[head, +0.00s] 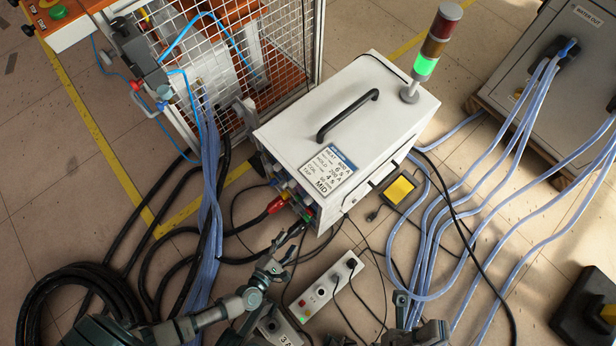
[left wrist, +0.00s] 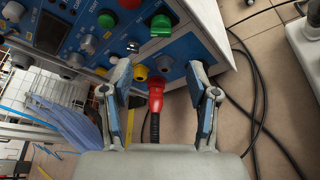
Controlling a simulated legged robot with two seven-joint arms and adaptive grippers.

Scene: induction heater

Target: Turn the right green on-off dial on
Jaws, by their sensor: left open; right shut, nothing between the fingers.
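The white induction heater (head: 350,105) stands on the floor with its control panel turned toward me. In the left wrist view, the right green dial (left wrist: 161,25) sits on the blue panel, beyond the space between my fingertips. A round green control (left wrist: 106,20) is to its left, with a red control (left wrist: 130,3) between them, higher up. My left gripper (head: 281,248) is open and in front of the panel; its two spread fingers show in the left wrist view (left wrist: 158,72), apart from the dial. My right gripper (head: 401,299) is shut and empty, low in the head view, away from the panel.
A red plug (left wrist: 155,88) with a black cable sits below the green dial, beside yellow fittings (left wrist: 141,72). A power strip (head: 325,287) and many cables lie on the floor. A wire cage (head: 280,40) stands left of the heater.

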